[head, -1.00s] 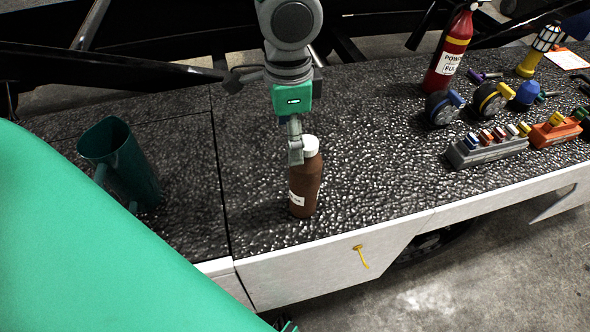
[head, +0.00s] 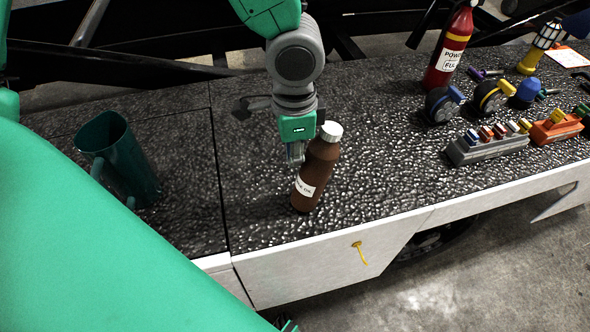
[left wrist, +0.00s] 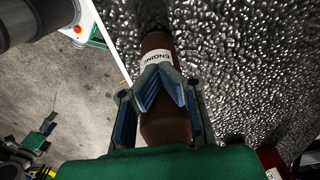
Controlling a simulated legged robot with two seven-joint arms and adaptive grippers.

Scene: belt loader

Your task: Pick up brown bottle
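The brown bottle (head: 314,174) has a white cap and a white label. In the head view it stands near the front edge of the dark textured bed, tilted with its cap to the right. My left gripper (head: 296,160) is at its left side, touching or nearly touching its upper part. In the left wrist view the fingers (left wrist: 160,85) bend inward and their tips converge over the bottle (left wrist: 164,132), below its "ENGINE" label. I cannot tell whether they grip it or only press against it. The cap is hidden there. My right gripper is not in view.
A dark green jug (head: 118,160) stands at left. A red extinguisher (head: 450,48), two wheeled tools (head: 440,106), a grey block with coloured tops (head: 488,144) and an orange block (head: 556,126) are at right. The white front panel (head: 320,262) borders the bed; floor lies beyond.

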